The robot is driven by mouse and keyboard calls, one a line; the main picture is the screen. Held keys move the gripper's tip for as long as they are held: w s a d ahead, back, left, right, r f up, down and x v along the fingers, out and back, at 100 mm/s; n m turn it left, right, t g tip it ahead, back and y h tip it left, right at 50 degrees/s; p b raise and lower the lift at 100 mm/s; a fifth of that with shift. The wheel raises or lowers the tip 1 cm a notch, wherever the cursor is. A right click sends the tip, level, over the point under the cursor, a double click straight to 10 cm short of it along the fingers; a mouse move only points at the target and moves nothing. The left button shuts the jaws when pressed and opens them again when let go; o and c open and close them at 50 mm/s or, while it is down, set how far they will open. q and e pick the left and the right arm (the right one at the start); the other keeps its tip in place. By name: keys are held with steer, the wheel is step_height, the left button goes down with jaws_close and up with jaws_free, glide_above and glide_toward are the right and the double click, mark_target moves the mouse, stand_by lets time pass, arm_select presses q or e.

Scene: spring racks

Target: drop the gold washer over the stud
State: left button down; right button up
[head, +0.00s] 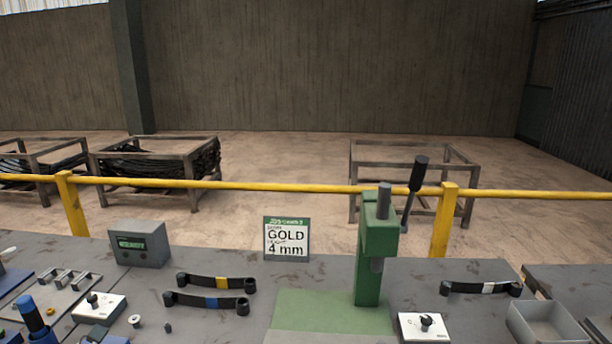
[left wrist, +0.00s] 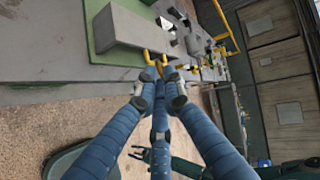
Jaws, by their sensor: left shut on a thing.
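My left gripper (left wrist: 160,78) shows in the left wrist view with long blue fingers. Its tips are together on a small yellow-gold piece (left wrist: 154,56), apparently the gold washer, partly hidden by the fingers. The piece is beside the edge of a grey block (left wrist: 138,28) on a green mat (left wrist: 101,27); whether they touch I cannot tell. I cannot make out the stud. The head view does not show my left gripper. My right gripper (left wrist: 137,153) seems to be the small dark shape low in the wrist view; its jaws are unclear.
A green press (head: 372,262) with a black-handled lever stands behind the mat. A sign (head: 286,240) reads GOLD 4 mm. White blocks with black knobs (head: 98,307) (head: 424,327), dark strap-like springs (head: 216,282) and a grey bin (head: 550,325) are around. A yellow rail (head: 290,187) runs behind.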

arm_select(q)
steer(key=s+d, duration=0.1)
steer(key=s, duration=0.4)
step_height(320, 180, down, 4)
steer(key=b, duration=0.6)
steer(key=shift+w+f, duration=0.1)
steer(key=shift+f, duration=0.15)
steer(key=shift+w+a, duration=0.1)
